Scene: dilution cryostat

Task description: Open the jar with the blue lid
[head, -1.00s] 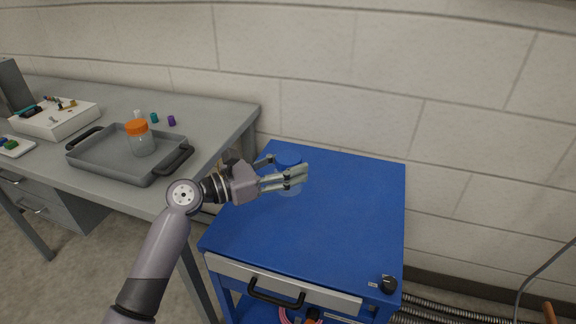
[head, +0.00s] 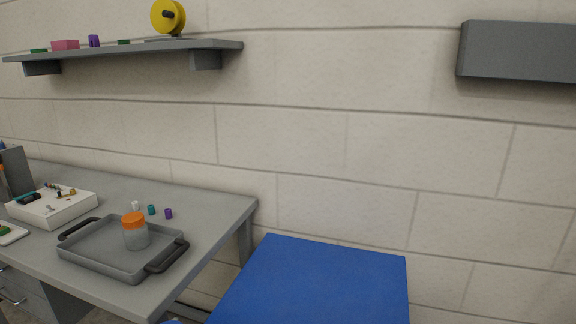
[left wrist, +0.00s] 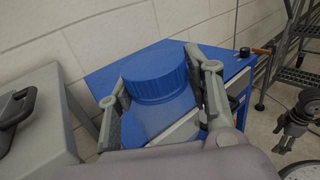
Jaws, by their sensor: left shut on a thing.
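The jar with the blue lid (left wrist: 155,78) is between the fingers of my left gripper (left wrist: 160,92) in the left wrist view. The gripper is shut on the jar, with one finger on each side. The lid is on the jar, and the clear body below it is partly hidden by the fingers. I cannot tell whether the jar touches the surface beneath. A dark and grey jointed part, likely my right gripper (left wrist: 291,122), shows at the right edge; its fingers are unclear. Neither gripper shows in the head view.
A blue cart top (head: 320,285) is bare where seen. Left of it, a grey desk (head: 215,212) holds a grey tray (head: 95,262) with an orange-lidded jar (head: 134,232) in it. Small caps and a white box (head: 52,207) are nearby. A shelf (head: 130,50) hangs above.

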